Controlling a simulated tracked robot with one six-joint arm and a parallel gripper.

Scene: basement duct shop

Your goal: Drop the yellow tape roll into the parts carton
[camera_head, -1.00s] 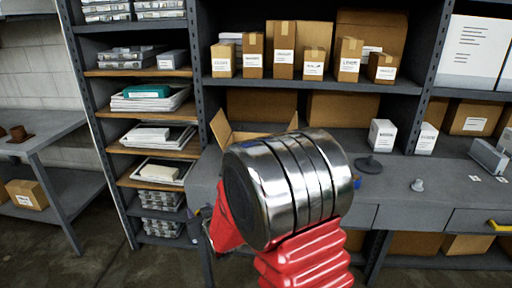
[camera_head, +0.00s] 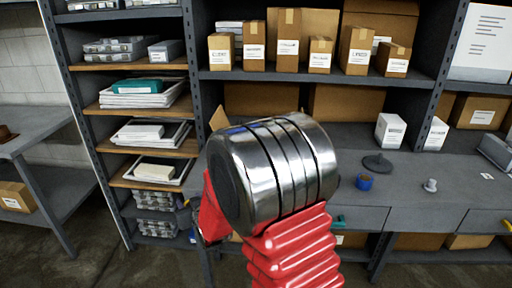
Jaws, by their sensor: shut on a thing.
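A tan flap of an open cardboard carton (camera_head: 218,118) shows on the grey bench, just beyond my arm. It looks like the parts carton, but my arm's big metal joint hides almost all of it, including what is inside. I cannot make out the yellow tape roll anywhere. My gripper is not visible; my red and metal arm fills the lower middle of the view and blocks what lies behind it.
A blue roll (camera_head: 363,182) lies on the bench (camera_head: 410,185) right of my arm, near a dark round-based object (camera_head: 377,163) and a small pale object (camera_head: 430,185). White boxes (camera_head: 390,130) stand at the back. Shelves (camera_head: 150,148) stand left.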

